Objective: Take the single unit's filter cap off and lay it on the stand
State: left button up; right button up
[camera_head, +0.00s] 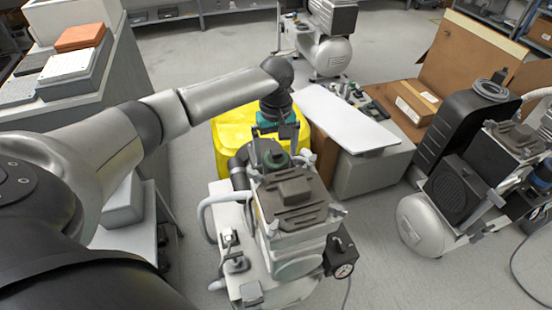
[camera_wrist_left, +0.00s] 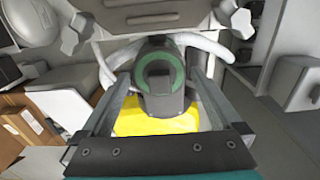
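The single compressor unit (camera_head: 292,215) stands in front of me in the head view. Its filter cap (camera_head: 276,158), dark with a green ring, is at its far side. The cap (camera_wrist_left: 160,75) shows in the middle of the left wrist view. My left gripper (camera_head: 268,138) reaches over the unit from the left and points down at the cap. In the left wrist view its two fingers stand apart on either side of the cap, with small gaps visible; contact cannot be told. A pale flat-topped stand (camera_head: 345,118) is behind and right of the unit. My right gripper is not in view.
A yellow container (camera_head: 222,140) stands just behind the unit. Another compressor (camera_head: 465,190) is at the right. An open cardboard box (camera_head: 455,70) is at the back right. A grey cabinet (camera_head: 115,75) is at the left. The stand's pale top is mostly bare, with small parts along its far edge.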

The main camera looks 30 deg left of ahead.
pick_arm(q)
jog(key=c, duration=1)
